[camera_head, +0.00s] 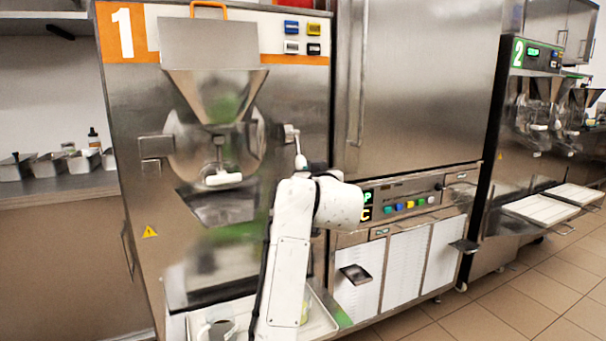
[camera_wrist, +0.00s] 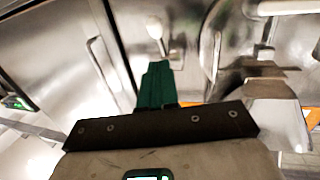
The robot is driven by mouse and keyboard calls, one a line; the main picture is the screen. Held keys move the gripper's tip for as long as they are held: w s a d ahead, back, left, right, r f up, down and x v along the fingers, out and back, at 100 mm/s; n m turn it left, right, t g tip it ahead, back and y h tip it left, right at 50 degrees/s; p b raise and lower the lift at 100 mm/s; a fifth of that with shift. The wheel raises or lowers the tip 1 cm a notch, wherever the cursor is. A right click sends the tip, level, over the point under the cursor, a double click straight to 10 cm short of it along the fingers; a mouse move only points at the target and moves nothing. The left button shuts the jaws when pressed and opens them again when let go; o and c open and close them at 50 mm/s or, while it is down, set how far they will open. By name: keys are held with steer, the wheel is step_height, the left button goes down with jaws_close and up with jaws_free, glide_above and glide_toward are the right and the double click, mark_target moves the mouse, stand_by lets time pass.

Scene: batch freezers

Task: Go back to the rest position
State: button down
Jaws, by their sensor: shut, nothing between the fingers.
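My gripper (camera_wrist: 157,85) shows in the wrist view as green fingers shut together, with nothing between them.
A tray (camera_head: 318,322) with a metal jug (camera_head: 216,330) sits low on freezer 1, beside my arm. A tall steel cabinet (camera_head: 425,80) with a button panel (camera_head: 405,200) stands to the right. Batch freezer 2 (camera_head: 512,100) is farther right. Tiled floor (camera_head: 540,290) is free at lower right.

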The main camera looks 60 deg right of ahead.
stand_by(0.3)
steer(key=s+a+f+n+g+y, duration=0.15)
steer(key=a+f, duration=0.25)
steer(key=f, duration=0.4)
steer(key=a+f+n+y, duration=0.2)
steer(key=a+f+y, duration=0.15)
steer(key=f, duration=0.35)
steer(key=s+a+f+n+g+y, duration=0.1)
steer(key=a+f+n, duration=0.1)
steer(key=a+f, duration=0.45)
steer(key=s+a+f+n+g+y, duration=0.1)
steer(key=s+a+f, duration=0.25)
steer(key=f, duration=0.25)
steer(key=s+a+f+g+y, duration=0.2)
steer(key=s+f, duration=0.2)
steer(key=f, duration=0.2)
steer(key=s+a+f+n+g+y, duration=0.1)
steer(key=s+a+f, duration=0.2)
steer(key=s+f, duration=0.15)
steer(key=s+a+f+n+g+y, duration=0.1)
steer(key=s+a+f+g, duration=0.1)
steer(key=s+a+f, duration=0.35)
steer(key=s+a+f+g+y, duration=0.1)
steer(key=s+a+f+g, duration=0.15)
steer(key=s, duration=0.55)
step_height(320, 180, up, 17)
steer(key=a+p, duration=0.1)
steer(key=p, duration=1.7)
steer(key=shift+s+r, duration=0.15)
steer(key=shift+s, duration=0.05)
